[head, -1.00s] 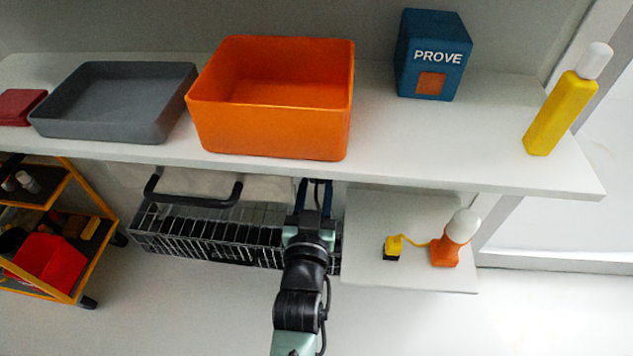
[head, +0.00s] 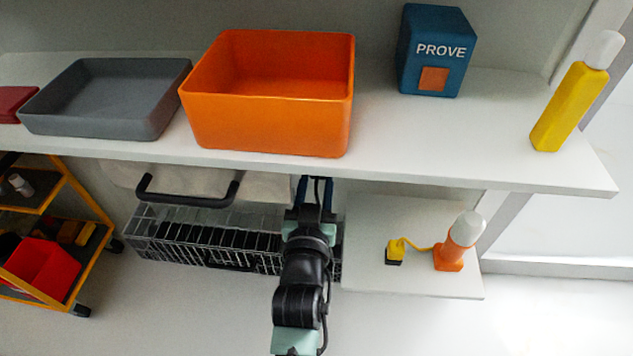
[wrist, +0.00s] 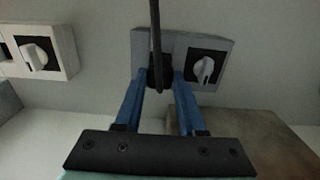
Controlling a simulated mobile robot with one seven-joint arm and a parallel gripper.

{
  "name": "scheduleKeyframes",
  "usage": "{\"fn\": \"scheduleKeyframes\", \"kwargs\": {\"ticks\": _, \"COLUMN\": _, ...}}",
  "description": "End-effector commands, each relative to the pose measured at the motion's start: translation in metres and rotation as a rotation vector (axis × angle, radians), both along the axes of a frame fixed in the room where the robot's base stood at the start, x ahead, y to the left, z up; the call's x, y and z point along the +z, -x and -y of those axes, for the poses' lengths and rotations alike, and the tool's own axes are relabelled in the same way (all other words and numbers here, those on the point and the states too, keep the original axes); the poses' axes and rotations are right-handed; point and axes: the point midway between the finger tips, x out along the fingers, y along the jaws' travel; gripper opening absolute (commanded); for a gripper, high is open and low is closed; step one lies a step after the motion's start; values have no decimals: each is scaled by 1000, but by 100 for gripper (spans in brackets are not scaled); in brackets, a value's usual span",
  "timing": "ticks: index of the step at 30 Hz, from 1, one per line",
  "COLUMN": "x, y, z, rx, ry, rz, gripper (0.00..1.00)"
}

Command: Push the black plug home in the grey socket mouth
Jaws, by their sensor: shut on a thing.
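In the wrist view, the blue fingers of my gripper (wrist: 161,82) are shut on the black plug (wrist: 159,76), with a dark cable running up from it. The plug is at the left part of a grey socket plate (wrist: 180,44), in front of where the mouth would be. The plug and fingertips hide the mouth, so I cannot tell how deep the plug sits. A white rotary switch (wrist: 205,69) is on the plate's right side. In the head view, my gripper (head: 315,187) reaches under the shelf's front edge; the plug and socket are hidden there.
The white shelf (head: 430,150) overhangs my arm, carrying an orange bin (head: 265,125) and a grey tray (head: 90,125). A wire basket (head: 200,240) is close on the left. A lower shelf (head: 365,260) on the right holds an orange-and-white bottle (head: 459,241). A second switch plate (wrist: 62,44) is left.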

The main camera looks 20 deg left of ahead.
Motion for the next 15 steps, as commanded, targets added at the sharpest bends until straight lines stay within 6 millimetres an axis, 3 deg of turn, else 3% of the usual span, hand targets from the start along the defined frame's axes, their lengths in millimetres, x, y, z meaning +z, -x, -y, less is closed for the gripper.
{"fn": "scheduleKeyframes", "kwargs": {"ticks": 15, "x": 0, "y": -10, "z": -3, "rx": 1, "ry": -1, "rz": 2, "gripper": 0}}
